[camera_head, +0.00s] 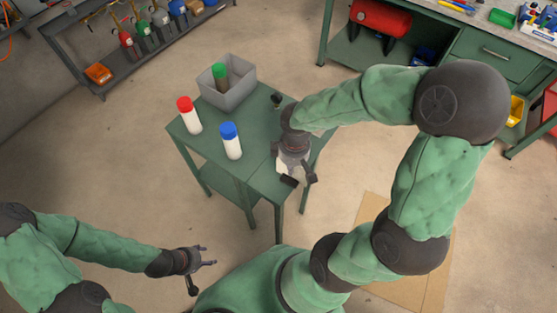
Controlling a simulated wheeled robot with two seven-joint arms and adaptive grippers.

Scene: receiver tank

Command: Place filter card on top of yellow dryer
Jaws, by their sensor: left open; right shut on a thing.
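My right gripper (298,180) is over the front right corner of the small green table (262,165). It is shut on a pale thing (284,166), mostly hidden by the fingers; I cannot tell for sure that it is the filter card. My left gripper (204,270) is open and empty, low and to the left in front of the table. I cannot make out a yellow dryer in this view.
On the table stand a red-capped white bottle (189,115), a blue-capped white bottle (231,141) and a grey bin (240,92) holding a green-capped bottle (221,76). A shelf (110,82) with several containers is at the back left. A green workbench (488,52) is at the right.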

